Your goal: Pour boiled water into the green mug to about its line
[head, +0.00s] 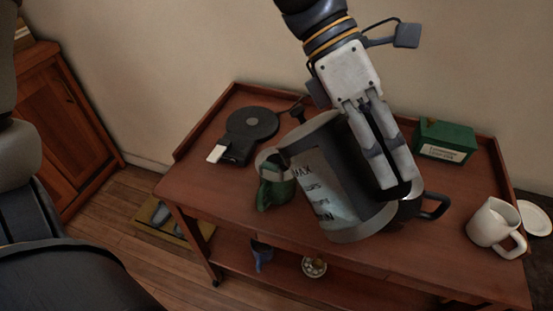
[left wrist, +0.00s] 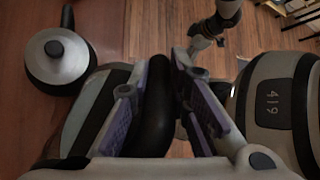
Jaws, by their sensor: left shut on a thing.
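The kettle (head: 322,190), grey with a clear window marked MAX, is tilted with its spout to the left. Pale water shows in the window. My left gripper (head: 392,180) is shut on its black handle, which also shows between the fingers in the left wrist view (left wrist: 156,105). The green mug (head: 272,192) stands upright on the trolley, under the spout. The spout covers the mug's top, so its line and water level are hidden. I cannot make out a stream.
The wooden trolley (head: 215,180) has a raised back edge. On it are a round black kettle base (head: 252,123), a green box (head: 446,140), a white pitcher (head: 492,222) and a black pot (left wrist: 58,60). A blue mug (head: 262,254) sits on the lower shelf.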

